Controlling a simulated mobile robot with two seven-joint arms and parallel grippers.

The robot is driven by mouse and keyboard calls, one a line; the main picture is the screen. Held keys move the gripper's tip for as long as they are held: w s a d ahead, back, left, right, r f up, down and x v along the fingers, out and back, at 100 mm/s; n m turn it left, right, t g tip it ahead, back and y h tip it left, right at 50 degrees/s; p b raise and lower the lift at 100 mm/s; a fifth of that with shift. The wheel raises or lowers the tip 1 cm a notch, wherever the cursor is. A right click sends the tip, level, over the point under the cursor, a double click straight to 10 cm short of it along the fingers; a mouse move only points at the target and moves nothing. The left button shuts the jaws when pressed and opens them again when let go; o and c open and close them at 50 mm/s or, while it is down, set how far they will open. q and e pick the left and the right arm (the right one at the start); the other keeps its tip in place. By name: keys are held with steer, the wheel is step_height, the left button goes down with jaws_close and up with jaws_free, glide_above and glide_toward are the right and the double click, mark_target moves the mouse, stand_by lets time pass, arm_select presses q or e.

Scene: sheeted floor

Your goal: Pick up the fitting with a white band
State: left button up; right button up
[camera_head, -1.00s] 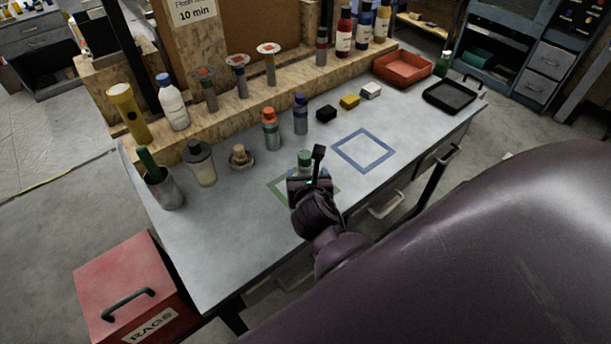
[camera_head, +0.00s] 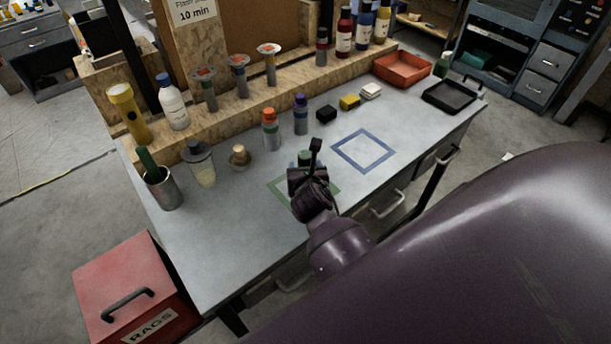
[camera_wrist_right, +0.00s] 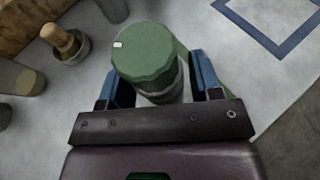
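A green-capped fitting (camera_wrist_right: 150,60) stands on the table in the right wrist view, with a pale whitish band low on its grey body. Its green top (camera_head: 305,157) shows in the head view near the green square, and the rest is hidden behind my right gripper. My right gripper (camera_head: 307,174) is open, with its blue fingers (camera_wrist_right: 163,80) on either side of the fitting's body. I cannot tell whether either finger touches it. An orange-capped fitting (camera_head: 270,130) and a purple-capped fitting (camera_head: 300,115) stand farther back. My left gripper is not in view.
A tan knobbed piece (camera_head: 239,157), a jar (camera_head: 201,165) and a metal cup (camera_head: 163,188) stand to the left. Small blocks (camera_head: 349,102) lie farther back. An orange tray (camera_head: 403,68) and a black tray (camera_head: 449,96) are at right. The blue square (camera_head: 387,157) is empty.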

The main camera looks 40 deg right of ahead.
steer(key=c, duration=0.8)
